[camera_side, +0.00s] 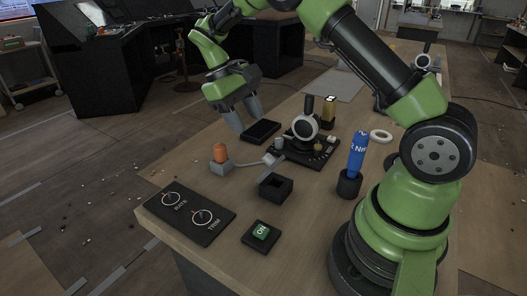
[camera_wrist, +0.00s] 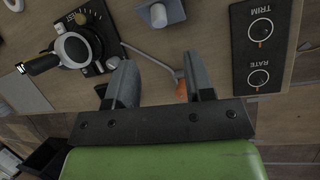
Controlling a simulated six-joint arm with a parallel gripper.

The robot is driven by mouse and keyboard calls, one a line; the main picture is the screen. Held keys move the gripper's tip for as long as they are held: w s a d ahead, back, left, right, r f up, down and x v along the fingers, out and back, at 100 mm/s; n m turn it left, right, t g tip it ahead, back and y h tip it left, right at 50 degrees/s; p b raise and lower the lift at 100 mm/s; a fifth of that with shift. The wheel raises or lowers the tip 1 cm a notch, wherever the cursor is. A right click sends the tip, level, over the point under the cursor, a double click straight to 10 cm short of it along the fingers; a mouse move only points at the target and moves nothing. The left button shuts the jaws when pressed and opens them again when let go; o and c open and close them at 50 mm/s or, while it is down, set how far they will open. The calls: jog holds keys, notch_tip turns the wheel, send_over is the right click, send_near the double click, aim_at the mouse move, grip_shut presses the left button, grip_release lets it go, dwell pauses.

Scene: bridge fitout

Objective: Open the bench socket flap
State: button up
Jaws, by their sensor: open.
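No part is clearly marked as the bench socket flap. A flat black rectangular piece (camera_side: 261,132) lies near the bench's far left edge in the side view and may be it; I cannot tell whether it is shut. My gripper (camera_side: 244,119) is above the bench, close by that piece and pointing down, with its jaws apart and nothing between them. In the wrist view my gripper (camera_wrist: 165,82) shows two grey fingers spread wide. The black piece is not clearly seen there, and contact cannot be told.
A black panel with a lever and round dial (camera_side: 304,128) is to the right.

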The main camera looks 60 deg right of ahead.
jog(key=x, duration=0.9)
jog(key=shift+f, duration=0.1)
grip_shut()
